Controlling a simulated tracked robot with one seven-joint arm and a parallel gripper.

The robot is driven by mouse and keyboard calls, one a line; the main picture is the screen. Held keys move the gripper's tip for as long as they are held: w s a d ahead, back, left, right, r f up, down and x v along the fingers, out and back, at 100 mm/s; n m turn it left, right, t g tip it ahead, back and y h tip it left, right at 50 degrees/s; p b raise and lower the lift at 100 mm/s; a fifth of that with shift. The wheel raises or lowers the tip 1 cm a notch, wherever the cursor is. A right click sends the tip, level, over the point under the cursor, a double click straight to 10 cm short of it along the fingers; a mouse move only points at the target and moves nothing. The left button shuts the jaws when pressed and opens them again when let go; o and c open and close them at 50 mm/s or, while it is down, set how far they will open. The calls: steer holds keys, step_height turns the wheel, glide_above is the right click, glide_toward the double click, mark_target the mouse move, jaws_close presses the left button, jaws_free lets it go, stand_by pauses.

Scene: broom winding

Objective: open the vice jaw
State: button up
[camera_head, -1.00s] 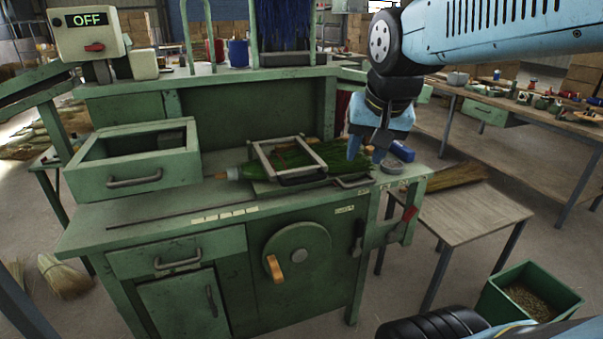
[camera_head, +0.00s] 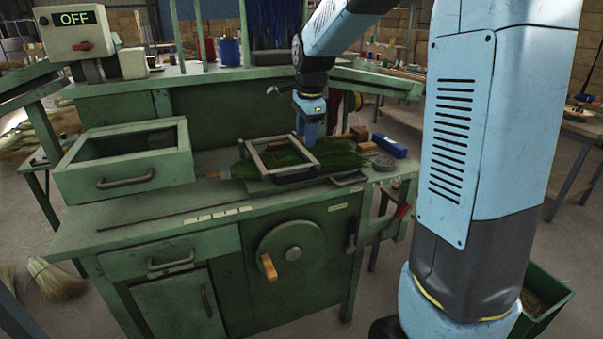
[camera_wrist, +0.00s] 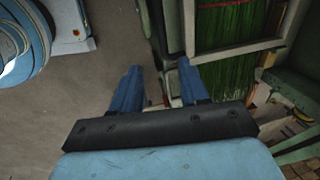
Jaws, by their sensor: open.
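The vice jaw (camera_head: 252,160), a grey metal frame, lies over a flat bundle of green broom bristles (camera_head: 345,161) on the green bench. It looks lowered onto the bundle. The wrist view shows a corner of a pale frame (camera_wrist: 192,28) with green bristles (camera_wrist: 228,75) inside it. My gripper (camera_head: 307,141) points down at the frame's right side in the head view; contact cannot be told.
A blue block (camera_head: 390,146) and a round grey dish (camera_head: 383,163) sit right of the bristles. An open drawer box (camera_head: 128,160) stands on the bench's left. A disc with an orange handle (camera_head: 268,266) is on the front. The bench's front left top is mostly clear.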

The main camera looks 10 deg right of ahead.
mark_target(301, 177)
steer(key=w+f, duration=0.1)
steer(key=f, duration=0.3)
steer(key=w+f, duration=0.1)
steer(key=f, duration=0.4)
steer(key=w+f, duration=0.1)
steer(key=f, duration=0.4)
steer(key=shift+w+a, duration=0.1)
steer(key=shift+a, duration=0.1)
jaws_close()
stand_by(0.4)
